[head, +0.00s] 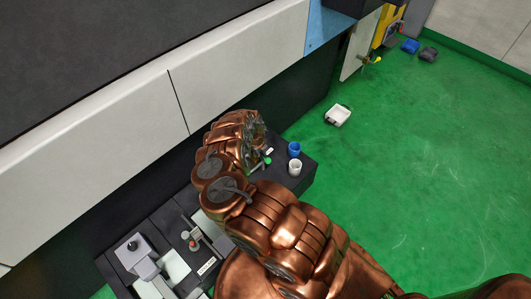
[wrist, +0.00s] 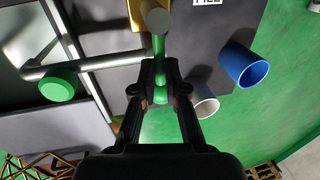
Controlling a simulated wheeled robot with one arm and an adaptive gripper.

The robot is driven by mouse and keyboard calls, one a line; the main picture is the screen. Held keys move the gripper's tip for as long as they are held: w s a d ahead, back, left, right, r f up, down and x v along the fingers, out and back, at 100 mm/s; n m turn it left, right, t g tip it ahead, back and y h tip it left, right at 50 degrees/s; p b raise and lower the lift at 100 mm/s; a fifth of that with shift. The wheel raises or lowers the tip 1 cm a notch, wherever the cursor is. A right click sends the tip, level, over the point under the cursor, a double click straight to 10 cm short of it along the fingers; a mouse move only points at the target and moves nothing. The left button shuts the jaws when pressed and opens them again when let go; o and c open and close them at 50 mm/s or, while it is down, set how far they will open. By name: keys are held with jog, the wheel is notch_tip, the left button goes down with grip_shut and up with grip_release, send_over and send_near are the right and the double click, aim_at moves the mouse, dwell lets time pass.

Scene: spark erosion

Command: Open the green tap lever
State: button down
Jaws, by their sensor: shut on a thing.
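The green tap lever (wrist: 159,48) is in the wrist view at the top middle, below a round grey knob-like end (wrist: 157,17). My gripper (wrist: 160,90) is shut on the lever, with one dark finger on each side of it. A grey pipe (wrist: 95,63) runs to the left of the lever. A separate round green cap (wrist: 59,85) shows at the left. In the head view my copper arm reaches down to the dark bench, and its hand hides most of the tap.
A blue cup (wrist: 243,65) and a white cup (wrist: 205,105) stand close to the right of my gripper. In the head view they stand on the dark bench (head: 309,170) beside the panelled machine (head: 235,55). A white tray (head: 338,115) lies on the open green floor.

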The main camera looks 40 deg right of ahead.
dwell(0.3)
jog(key=c, duration=1.2)
grip_release()
notch_tip(320, 180, up, 12)
jog(key=a, duration=0.2)
jog(key=shift+s+a+f, duration=0.15)
jog(key=shift+s+a, duration=0.05)
dwell(0.4)
